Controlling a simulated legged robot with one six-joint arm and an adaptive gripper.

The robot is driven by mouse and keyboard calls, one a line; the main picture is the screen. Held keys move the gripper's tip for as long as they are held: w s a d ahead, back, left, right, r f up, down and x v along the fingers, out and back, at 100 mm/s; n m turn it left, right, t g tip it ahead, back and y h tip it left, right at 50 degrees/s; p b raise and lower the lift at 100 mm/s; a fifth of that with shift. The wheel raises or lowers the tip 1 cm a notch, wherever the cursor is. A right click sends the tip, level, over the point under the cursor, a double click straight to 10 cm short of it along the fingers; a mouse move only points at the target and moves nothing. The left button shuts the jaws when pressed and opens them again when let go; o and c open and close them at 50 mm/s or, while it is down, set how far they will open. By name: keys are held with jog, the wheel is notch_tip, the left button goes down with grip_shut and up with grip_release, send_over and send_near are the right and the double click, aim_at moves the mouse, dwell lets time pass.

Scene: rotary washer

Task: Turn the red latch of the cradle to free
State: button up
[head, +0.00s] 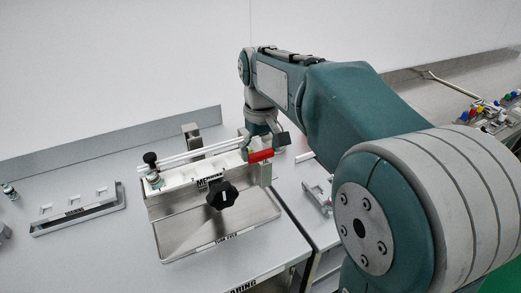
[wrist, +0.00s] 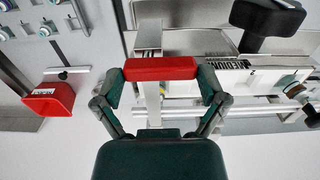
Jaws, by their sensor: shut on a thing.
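The red latch (head: 261,155) sits at the right end of the cradle (head: 185,178), a white bar with clear rods above a steel tray. In the wrist view the red latch (wrist: 160,69) is a bar lying crosswise between my fingertips. My gripper (wrist: 161,77) is shut on it, with one finger at each end. In the head view my gripper (head: 265,141) comes down from above the latch and is partly hidden by my arm. The latch's pivot is not clearly visible.
A black knob (head: 222,196) stands at the tray's front; it also shows in the wrist view (wrist: 266,20). A dark-capped vial (head: 152,168) stands at the cradle's left end. A separate rack (head: 78,212) lies left. A red bin (wrist: 50,97) is left in the wrist view.

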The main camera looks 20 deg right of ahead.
aim_at(260, 152)
jog(key=o, duration=0.8)
notch_tip(260, 152, up, 12)
jog(key=shift+w+a+f, duration=0.1)
jog(key=s+f+t, duration=0.2)
jog(key=s+f, duration=0.3)
jog(key=s, duration=0.1)
jog(key=s+f+m+t, duration=0.1)
jog(key=s+f, duration=0.4)
jog(key=s, duration=0.2)
jog(key=s+d+f+m+t, duration=0.1)
jog(key=s+f+t, duration=0.1)
jog(key=s+f, duration=0.3)
jog(key=shift+s+d+f+t, duration=0.1)
jog(key=shift+s+t, duration=0.2)
jog(key=shift+s, duration=0.85)
